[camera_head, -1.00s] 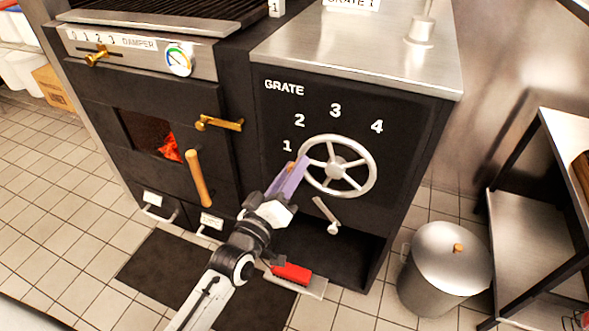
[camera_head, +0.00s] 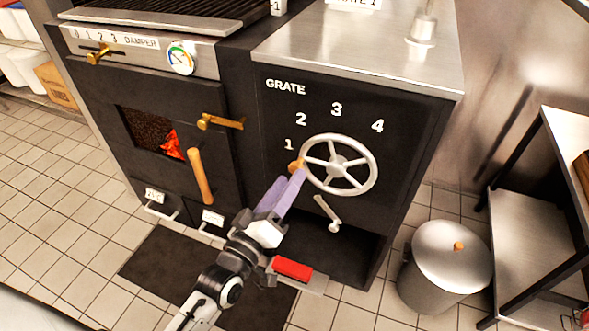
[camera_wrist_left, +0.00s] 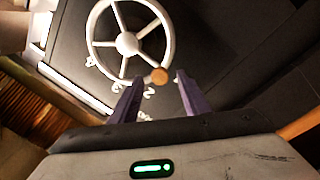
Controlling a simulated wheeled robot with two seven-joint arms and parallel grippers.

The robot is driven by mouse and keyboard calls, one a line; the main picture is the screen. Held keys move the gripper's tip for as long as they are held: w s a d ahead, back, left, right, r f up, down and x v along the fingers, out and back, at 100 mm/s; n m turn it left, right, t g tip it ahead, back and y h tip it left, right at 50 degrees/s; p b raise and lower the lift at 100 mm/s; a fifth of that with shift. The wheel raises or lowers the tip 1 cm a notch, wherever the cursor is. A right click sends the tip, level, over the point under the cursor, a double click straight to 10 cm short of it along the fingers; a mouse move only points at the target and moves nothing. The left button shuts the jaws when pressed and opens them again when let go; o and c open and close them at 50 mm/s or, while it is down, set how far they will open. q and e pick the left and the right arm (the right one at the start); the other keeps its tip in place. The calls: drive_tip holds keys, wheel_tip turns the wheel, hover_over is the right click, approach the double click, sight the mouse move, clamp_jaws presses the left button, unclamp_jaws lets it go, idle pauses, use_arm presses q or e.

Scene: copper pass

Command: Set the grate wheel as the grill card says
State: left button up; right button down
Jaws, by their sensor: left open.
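The pale grate wheel (camera_head: 338,164) is on the dark front panel, under the word GRATE and the numbers 1 to 4. Its small orange-brown knob (camera_head: 296,166) sits at the rim's left side, just below the 1. My left gripper (camera_head: 298,175) has its purple fingers up at the knob. In the left wrist view the open fingers (camera_wrist_left: 160,80) flank the knob (camera_wrist_left: 159,75), with a gap on each side; I cannot tell whether the knob is fully between the tips. A white card (camera_head: 352,4) on the steel top is cut off by the picture's edge. My right gripper is out of view.
A small lever (camera_head: 328,214) hangs below the wheel. Left are the oven door with its wooden handle (camera_head: 200,176) and brass latch (camera_head: 220,122). A red-handled tool (camera_head: 293,269) lies low in front. A lidded metal bin (camera_head: 445,268) and steel shelves (camera_head: 530,215) stand right.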

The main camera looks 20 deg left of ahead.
use_arm(q)
drive_tip(key=s, duration=0.5)
drive_tip(key=shift+s+a+f, duration=0.15)
drive_tip(key=shift+s+a, duration=0.05)
drive_tip(key=shift+a, duration=0.1)
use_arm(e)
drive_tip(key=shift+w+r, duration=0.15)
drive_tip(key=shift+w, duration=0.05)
use_arm(q)
drive_tip(key=shift+p, duration=0.3)
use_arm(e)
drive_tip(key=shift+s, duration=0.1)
use_arm(q)
drive_tip(key=s+d+f+m+g+p, duration=0.1)
drive_tip(key=s+f+m+g+p, duration=0.3)
drive_tip(key=s, duration=0.4)
drive_tip(key=s+d+f+m+g+p, duration=0.2)
drive_tip(key=s+f+m+g+p, duration=0.2)
drive_tip(key=s+m+g+p, duration=0.2)
drive_tip(key=shift+s+f+p, duration=0.35)
drive_tip(key=shift+s+p, duration=0.2)
drive_tip(key=shift+s, duration=0.55)
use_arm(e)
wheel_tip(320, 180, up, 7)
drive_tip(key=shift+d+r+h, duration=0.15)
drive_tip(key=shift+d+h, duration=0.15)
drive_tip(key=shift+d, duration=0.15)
